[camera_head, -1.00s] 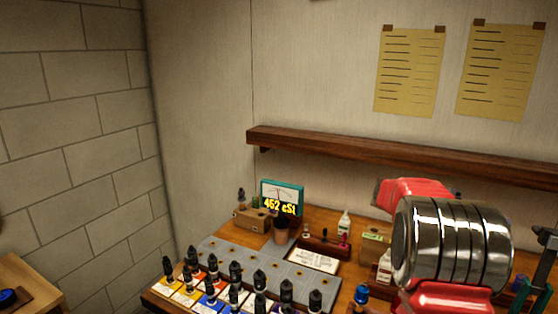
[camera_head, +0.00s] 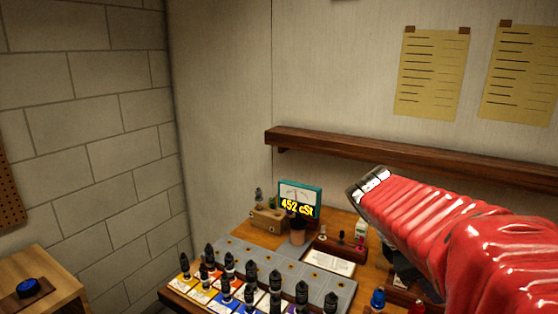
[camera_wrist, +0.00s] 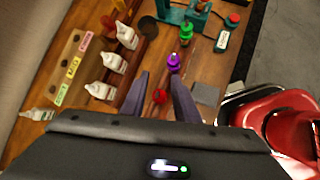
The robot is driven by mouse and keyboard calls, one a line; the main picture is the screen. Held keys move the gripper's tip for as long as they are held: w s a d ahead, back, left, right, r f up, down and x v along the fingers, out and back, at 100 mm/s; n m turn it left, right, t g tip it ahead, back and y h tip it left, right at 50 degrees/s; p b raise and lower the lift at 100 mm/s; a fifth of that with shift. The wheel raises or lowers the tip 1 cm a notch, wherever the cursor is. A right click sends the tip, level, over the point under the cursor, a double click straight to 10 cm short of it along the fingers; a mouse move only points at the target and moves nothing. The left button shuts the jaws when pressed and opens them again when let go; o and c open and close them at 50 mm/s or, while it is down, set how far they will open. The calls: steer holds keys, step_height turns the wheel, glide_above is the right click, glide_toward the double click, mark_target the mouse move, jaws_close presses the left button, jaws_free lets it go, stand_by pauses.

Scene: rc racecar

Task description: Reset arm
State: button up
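My red arm reaches in from the right edge of the head view and covers part of the bench. My gripper (camera_wrist: 160,95) shows in the wrist view as two dark fingers with a gap between them. It is open. A small red-topped thing (camera_wrist: 159,96) appears in the gap, seemingly on the bench beyond, with no finger clearly touching it. The fingers are not clearly seen in the head view.
White bottles (camera_wrist: 112,62) and a purple bottle (camera_wrist: 174,62) show in the wrist view. A shelf (camera_head: 400,160) crosses the wall.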

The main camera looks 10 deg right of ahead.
steer(key=s+a+f+m+t+y, duration=0.1)
steer(key=a+m, duration=0.3)
steer(key=a, duration=0.4)
steer(key=s+a+f+m+t+y, duration=0.2)
steer(key=s+a+m+t+y, duration=0.1)
steer(key=a, duration=0.5)
steer(key=s+a+f+m+t+y, duration=0.2)
steer(key=a+m+y, duration=0.1)
steer(key=a+m, duration=0.2)
steer(key=a, duration=0.2)
steer(key=shift+s+a+t, duration=0.25)
steer(key=shift+a+t, duration=0.05)
steer(key=shift+a, duration=0.1)
